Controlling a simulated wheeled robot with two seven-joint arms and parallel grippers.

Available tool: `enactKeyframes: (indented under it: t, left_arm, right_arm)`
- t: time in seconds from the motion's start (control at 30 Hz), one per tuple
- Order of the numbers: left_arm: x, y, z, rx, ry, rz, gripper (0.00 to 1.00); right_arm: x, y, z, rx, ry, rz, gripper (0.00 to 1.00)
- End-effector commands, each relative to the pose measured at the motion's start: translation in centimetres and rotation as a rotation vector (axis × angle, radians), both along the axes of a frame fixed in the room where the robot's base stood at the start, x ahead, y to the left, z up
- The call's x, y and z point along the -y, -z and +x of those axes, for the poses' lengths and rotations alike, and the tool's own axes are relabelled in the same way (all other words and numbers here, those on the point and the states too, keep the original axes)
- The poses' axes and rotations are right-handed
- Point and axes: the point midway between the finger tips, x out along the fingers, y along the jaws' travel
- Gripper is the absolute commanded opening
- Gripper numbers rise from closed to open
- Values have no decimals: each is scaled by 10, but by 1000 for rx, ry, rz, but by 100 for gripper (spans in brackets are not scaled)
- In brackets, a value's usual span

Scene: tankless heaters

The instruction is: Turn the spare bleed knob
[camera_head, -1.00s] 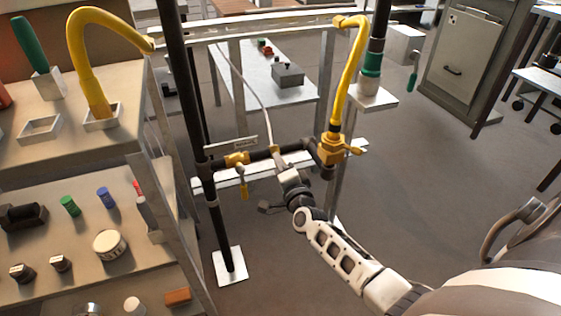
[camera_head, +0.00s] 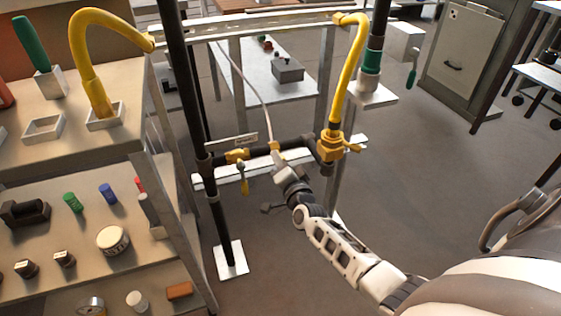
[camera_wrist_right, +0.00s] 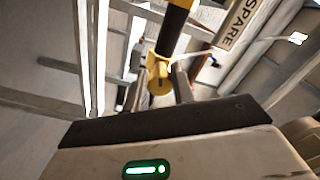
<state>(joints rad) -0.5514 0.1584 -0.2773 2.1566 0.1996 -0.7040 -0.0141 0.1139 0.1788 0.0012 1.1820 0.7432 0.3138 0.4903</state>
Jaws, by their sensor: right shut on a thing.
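The spare bleed knob (camera_wrist_right: 159,77) is yellow and sits below a black pipe in the right wrist view, near a plate lettered SPARE (camera_wrist_right: 243,22). My right gripper (camera_wrist_right: 158,90) has one finger on each side of the knob and is shut on it. In the head view my right gripper (camera_head: 278,166) is up at the dark horizontal pipe (camera_head: 290,146), and its fingertips and the knob are hard to make out there. My left gripper is not in view.
A yellow valve with a hanging lever (camera_head: 238,157) is left of my right gripper. A yellow fitting (camera_head: 331,147) with a yellow hose (camera_head: 352,75) stands to its right. A shelf with several knobs (camera_head: 113,240) is at left.

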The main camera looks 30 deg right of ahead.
Motion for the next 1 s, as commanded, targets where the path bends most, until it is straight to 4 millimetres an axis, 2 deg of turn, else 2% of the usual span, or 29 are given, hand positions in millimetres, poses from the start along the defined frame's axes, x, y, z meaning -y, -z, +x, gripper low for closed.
enactKeyframes:
  t: [0.03,0.1,0.4,0.53,0.67,0.87,1.0]
  left_arm:
    - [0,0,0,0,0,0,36]
    - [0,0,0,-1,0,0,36]
    - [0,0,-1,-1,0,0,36]
    - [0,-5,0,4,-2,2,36]
    - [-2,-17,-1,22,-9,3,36]
    - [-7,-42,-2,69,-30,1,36]
    - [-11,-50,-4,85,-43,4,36]
  right_arm:
    - [-1,1,-1,-2,-1,2,28]
    - [-1,1,-1,-2,-1,2,47]
    - [0,0,-1,-1,0,2,47]
    - [-3,0,-11,-2,0,2,47]
    - [-9,-1,-35,-5,0,2,47]
    - [-20,-1,-83,-4,0,3,47]
    - [-28,0,-114,-4,0,3,47]
